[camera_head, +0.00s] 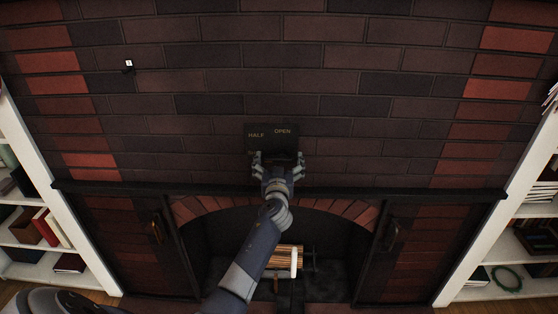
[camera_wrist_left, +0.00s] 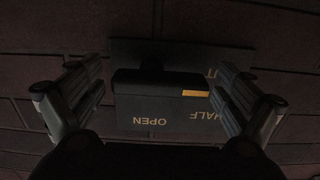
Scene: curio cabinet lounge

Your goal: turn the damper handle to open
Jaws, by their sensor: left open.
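The dark damper plate (camera_head: 270,131) is on the brick wall above the fireplace, with "HALF" and "OPEN" lettered on it. My left gripper (camera_head: 279,159) is in front of its lower part and hides much of it. In the left wrist view the plate (camera_wrist_left: 135,112) appears upside down, with "OPEN", "HALF" and a partly hidden "UT". My right gripper is not in view.
A dark mantel ledge (camera_head: 130,188) runs just below the plate. The fireplace below holds logs (camera_head: 284,260), with open doors at its sides. White bookshelves (camera_head: 45,180) stand left and right.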

